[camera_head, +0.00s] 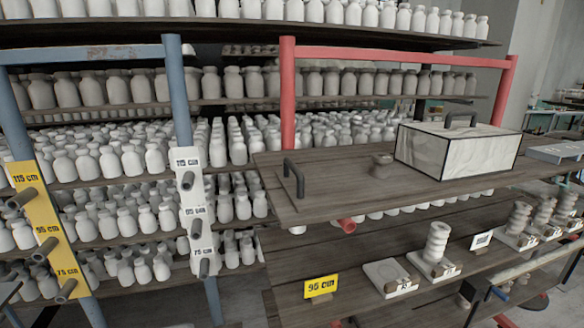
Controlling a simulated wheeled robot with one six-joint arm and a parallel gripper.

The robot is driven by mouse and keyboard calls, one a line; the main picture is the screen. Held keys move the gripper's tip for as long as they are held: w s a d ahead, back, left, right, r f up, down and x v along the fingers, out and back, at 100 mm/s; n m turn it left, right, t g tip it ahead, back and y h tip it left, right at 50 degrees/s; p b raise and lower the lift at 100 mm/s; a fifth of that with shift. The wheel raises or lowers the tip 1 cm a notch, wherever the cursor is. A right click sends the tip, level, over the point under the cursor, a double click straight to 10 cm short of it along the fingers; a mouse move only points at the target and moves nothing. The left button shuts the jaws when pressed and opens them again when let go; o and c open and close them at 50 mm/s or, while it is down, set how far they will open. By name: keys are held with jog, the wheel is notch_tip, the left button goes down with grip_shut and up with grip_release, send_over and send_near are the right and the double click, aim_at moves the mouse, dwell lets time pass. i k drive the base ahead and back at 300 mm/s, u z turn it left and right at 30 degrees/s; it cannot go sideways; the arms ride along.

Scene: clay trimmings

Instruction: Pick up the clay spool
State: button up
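A tall pale grey clay piece with a ribbed, spool-like shape (437,241) stands upright on a small white base plate (444,271) on the lower shelf at right. More ribbed pale pieces of this kind (518,218) stand on similar plates farther right. A small low grey-brown piece (382,160) sits on the upper board, left of a marbled box; its exact shape is too small to tell. I cannot tell for certain which of these is the clay spool. My gripper is not in view.
The marbled box with a dark handle (450,151) stands on the wooden upper board (335,178), which has a dark handle (293,178) at its left end. A yellow 95 cm sign (321,287) marks the lower shelf (350,309). Racks of white bottles (130,160) fill the left and back.

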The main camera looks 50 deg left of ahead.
aim_at(380, 169)
jog(key=u, duration=2.15)
